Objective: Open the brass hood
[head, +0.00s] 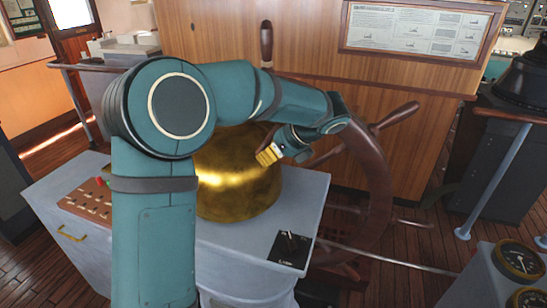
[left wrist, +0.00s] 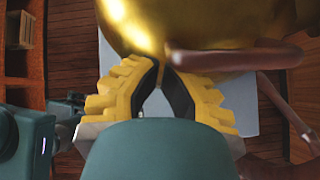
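The brass hood (head: 235,185) is a shiny gold dome on top of a grey console (head: 312,195). My arm hides part of it in the head view. It fills the top of the left wrist view (left wrist: 215,20). A reddish-brown bar (left wrist: 245,56) crosses in front of the hood there, its left end by my fingertips. My left gripper (head: 267,156) has yellow fingers and is at the hood's right side. In the left wrist view its tips (left wrist: 163,68) are close together; I cannot tell whether they hold the bar. My right gripper is out of view.
A wooden ship's wheel (head: 372,185) stands close behind and right of the hood. The console bears a switch panel (head: 88,203) at left and a small black lever plate (head: 290,249) at front right. Round gauges (head: 518,258) stand at lower right.

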